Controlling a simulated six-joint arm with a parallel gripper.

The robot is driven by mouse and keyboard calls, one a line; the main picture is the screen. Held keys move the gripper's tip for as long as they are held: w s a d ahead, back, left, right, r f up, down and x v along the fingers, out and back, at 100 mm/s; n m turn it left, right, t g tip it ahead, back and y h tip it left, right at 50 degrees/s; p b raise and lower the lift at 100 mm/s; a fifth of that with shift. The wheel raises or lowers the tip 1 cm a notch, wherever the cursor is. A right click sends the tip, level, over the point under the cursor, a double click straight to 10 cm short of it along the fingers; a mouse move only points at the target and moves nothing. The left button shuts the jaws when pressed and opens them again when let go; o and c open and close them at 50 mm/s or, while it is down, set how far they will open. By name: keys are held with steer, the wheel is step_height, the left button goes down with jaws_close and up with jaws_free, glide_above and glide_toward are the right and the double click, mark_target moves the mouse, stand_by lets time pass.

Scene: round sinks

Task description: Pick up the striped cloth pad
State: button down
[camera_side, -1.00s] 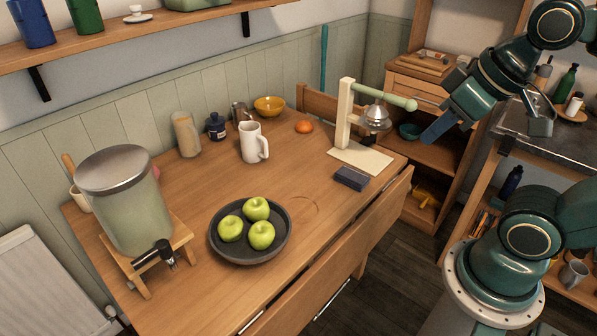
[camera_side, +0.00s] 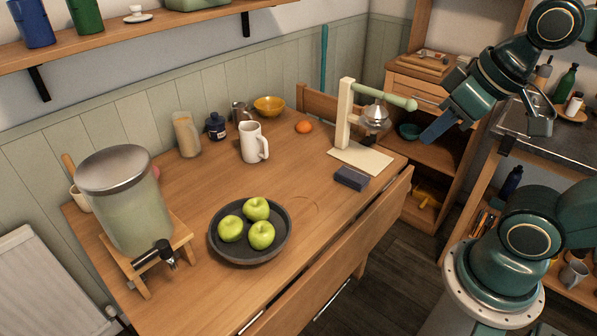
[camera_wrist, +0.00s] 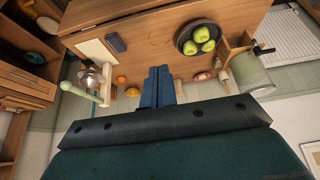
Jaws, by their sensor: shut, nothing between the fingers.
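A small dark blue block-shaped pad (camera_side: 351,178) lies flat on the wooden table near its right front edge, just in front of the juicer stand's pale base. It looks like the cloth pad, but I cannot make out stripes. It also shows at the upper left in the wrist view (camera_wrist: 116,43). My gripper (camera_side: 428,137) is in the air to the right of and above the pad, well apart from it. In the wrist view its blue fingers (camera_wrist: 158,72) are together and empty.
The wooden stand (camera_side: 345,115) with its green lever rises behind the pad. A dark bowl of green apples (camera_side: 247,255), a white mug (camera_side: 251,143), an orange (camera_side: 304,127) and a drink dispenser (camera_side: 130,210) are on the table. The table right around the pad's front is clear.

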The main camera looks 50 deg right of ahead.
jaws_free()
stand_by(0.4)
